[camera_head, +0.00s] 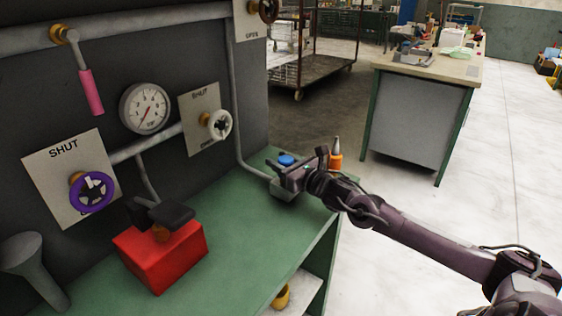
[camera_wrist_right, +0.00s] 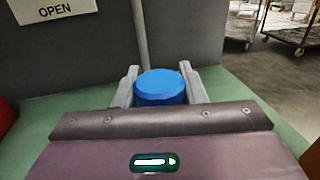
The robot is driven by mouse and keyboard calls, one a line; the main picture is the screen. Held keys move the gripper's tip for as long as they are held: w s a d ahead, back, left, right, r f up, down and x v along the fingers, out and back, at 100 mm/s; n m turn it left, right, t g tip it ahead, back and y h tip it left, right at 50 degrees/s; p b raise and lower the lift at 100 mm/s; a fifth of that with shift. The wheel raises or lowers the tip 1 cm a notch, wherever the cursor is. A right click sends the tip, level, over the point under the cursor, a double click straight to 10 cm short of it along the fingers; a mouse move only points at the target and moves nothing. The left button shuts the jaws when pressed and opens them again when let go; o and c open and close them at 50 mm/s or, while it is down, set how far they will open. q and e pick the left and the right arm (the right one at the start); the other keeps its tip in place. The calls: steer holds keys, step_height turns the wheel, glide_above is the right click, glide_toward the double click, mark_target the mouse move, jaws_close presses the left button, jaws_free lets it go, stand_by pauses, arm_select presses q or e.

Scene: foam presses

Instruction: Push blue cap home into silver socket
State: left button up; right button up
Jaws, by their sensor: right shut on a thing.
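The blue cap (camera_head: 286,159) shows at the far right end of the green bench, just beyond my right gripper (camera_head: 288,173). In the right wrist view the blue cap (camera_wrist_right: 160,86) sits between the two grey fingers of my right gripper (camera_wrist_right: 160,92), which is shut on it. A grey metal block (camera_head: 284,194), apparently the silver socket, shows low on the bench below the gripper. The gripper partly covers it, and I cannot tell whether the cap touches it or how deep it sits. My left gripper is not in view.
An orange bottle (camera_head: 336,156) stands close behind my right gripper. A red box (camera_head: 160,255) with a dark handle sits on the green bench (camera_head: 235,225). Valves, a gauge (camera_head: 145,108) and pipes line the panel behind. The middle of the bench is clear.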

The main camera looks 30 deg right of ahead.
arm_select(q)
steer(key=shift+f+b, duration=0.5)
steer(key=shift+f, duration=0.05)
arm_select(e)
steer(key=shift+f, duration=0.55)
steer(key=o, duration=1.2)
steer(key=shift+s+f, duration=0.1)
steer(key=shift+s, duration=0.15)
steer(key=s, duration=0.2)
steer(key=s+d, duration=0.1)
steer(key=s, duration=0.1)
steer(key=shift+s, duration=0.4)
steer(key=shift+s+d+p, duration=0.1)
steer(key=shift+s+p, duration=0.2)
steer(key=shift+p, duration=0.05)
steer(key=shift+s+d, duration=0.1)
steer(key=shift+s, duration=0.45)
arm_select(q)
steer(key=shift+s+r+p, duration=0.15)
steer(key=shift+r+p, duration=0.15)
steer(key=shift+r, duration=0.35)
arm_select(e)
steer(key=shift+s, duration=0.3)
